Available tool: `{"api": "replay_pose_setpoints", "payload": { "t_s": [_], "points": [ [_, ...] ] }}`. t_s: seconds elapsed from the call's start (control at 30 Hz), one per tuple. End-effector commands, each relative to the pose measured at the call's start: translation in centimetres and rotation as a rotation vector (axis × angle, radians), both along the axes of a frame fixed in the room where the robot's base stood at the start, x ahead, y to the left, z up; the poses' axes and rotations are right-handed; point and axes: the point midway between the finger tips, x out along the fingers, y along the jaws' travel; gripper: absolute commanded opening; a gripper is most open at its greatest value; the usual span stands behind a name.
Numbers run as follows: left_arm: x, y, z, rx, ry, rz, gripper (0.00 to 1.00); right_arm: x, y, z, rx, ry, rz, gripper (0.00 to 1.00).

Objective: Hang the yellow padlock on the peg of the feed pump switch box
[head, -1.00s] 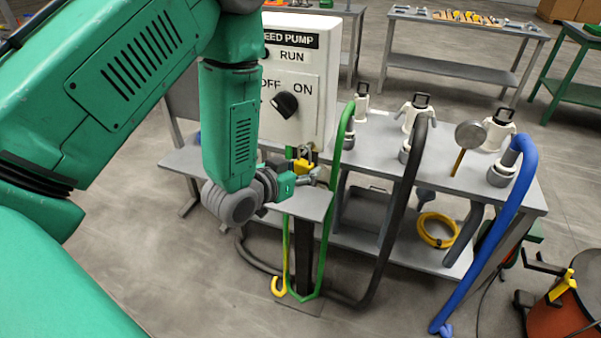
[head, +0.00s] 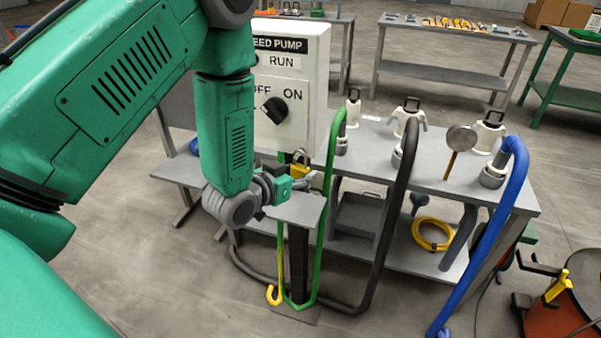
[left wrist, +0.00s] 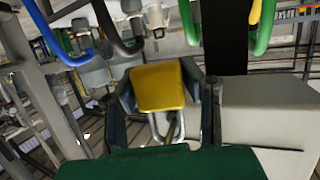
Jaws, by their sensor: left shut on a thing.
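The yellow padlock (head: 299,171) is in my left gripper (head: 304,182), just below the switch box in the head view. In the left wrist view the padlock (left wrist: 158,87) sits between the two dark fingers, with its metal shackle pointing down in the picture. The feed pump switch box (head: 290,85) is white, with a black knob (head: 275,109) between OFF and ON. I cannot make out its peg; my arm covers the box's left part. My right gripper is not in view.
A small grey shelf (head: 300,211) lies under my left gripper. A green hose (head: 328,195) and a black hose (head: 389,220) hang close on the right. A grey bench (head: 440,178) with white fittings stands behind them.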

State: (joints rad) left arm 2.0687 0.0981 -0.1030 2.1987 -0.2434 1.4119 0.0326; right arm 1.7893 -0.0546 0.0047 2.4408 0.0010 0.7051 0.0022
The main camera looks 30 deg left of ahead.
Motion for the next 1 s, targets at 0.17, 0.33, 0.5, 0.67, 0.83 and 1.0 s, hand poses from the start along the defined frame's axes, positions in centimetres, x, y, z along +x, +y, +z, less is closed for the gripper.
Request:
{"api": "replay_pose_setpoints", "payload": {
  "t_s": [0.17,0.33,0.5,0.67,0.83,1.0],
  "points": [
    [0.0,0.1,0.0,0.000,-0.001,0.001,0.11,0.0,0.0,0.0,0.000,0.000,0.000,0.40],
    [0.0,0.1,0.0,0.000,-0.001,0.001,0.59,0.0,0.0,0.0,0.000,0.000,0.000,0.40],
    [0.0,0.1,0.0,0.000,-0.001,0.001,0.59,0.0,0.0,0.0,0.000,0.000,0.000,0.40],
    [-0.2,0.1,0.1,0.000,0.000,0.001,0.59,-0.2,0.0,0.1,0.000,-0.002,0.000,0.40],
    [-2.2,0.4,0.7,0.000,0.001,0.002,0.59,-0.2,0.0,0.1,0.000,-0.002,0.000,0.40],
    [-5.0,0.7,1.4,-0.002,0.002,0.003,0.59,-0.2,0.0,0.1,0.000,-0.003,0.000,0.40]
  ]
}}
